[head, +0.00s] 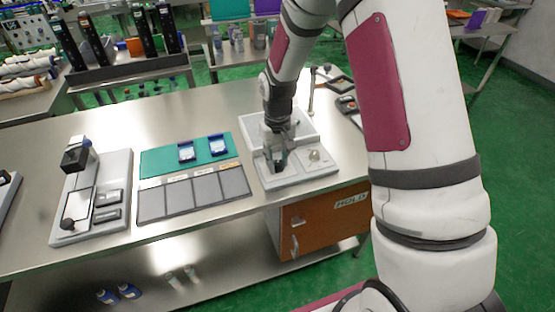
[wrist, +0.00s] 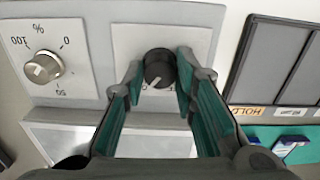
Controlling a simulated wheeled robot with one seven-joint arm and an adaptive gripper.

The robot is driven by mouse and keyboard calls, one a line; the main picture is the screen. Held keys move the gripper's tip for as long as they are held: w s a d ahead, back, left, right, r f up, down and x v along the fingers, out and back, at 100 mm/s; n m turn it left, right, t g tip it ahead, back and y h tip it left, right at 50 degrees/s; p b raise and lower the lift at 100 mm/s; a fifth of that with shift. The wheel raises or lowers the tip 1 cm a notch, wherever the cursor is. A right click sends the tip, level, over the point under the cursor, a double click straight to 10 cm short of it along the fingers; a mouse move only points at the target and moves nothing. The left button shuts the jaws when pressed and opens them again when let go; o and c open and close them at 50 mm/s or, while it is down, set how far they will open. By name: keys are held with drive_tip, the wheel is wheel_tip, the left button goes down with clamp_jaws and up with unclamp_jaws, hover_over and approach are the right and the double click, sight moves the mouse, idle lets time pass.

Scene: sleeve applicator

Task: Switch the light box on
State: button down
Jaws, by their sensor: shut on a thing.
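The light box (head: 325,167) stands at the right end of the steel table, a pale grey unit with a control panel in front. In the wrist view its panel (wrist: 95,9) carries a black rotary knob (wrist: 158,66) on a pale square plate and a cream dial (wrist: 44,68) marked in per cent. My gripper (head: 278,163) is down over the panel. In the wrist view its teal-padded fingers (wrist: 160,75) stand on both sides of the black knob, shut on it. A pale pane (wrist: 70,140) lies behind the fingers, partly hidden; I cannot tell whether it is lit.
Left of the light box are grey trays (head: 205,190) and a teal mat (head: 155,161) with two blue-and-white items. A grey-based device (head: 118,190) stands farther left. An orange-brown cabinet (head: 325,220) marked HOLD sits below the table edge.

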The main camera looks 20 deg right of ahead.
sight(278, 163)
drive_tip(key=c, duration=1.3)
unclamp_jaws()
drive_tip(key=shift+r, duration=0.1)
wheel_tip(278, 163, up, 12)
drive_tip(key=s+r+t, duration=0.2)
drive_tip(key=s+r, duration=0.6)
drive_tip(key=s, duration=0.5)
drive_tip(key=s+r+t, duration=0.3)
drive_tip(key=s+r, duration=0.5)
drive_tip(key=s, duration=0.5)
drive_tip(key=shift+s+r+m, duration=0.15)
drive_tip(key=shift+r+m, duration=0.1)
drive_tip(key=shift+m, duration=0.05)
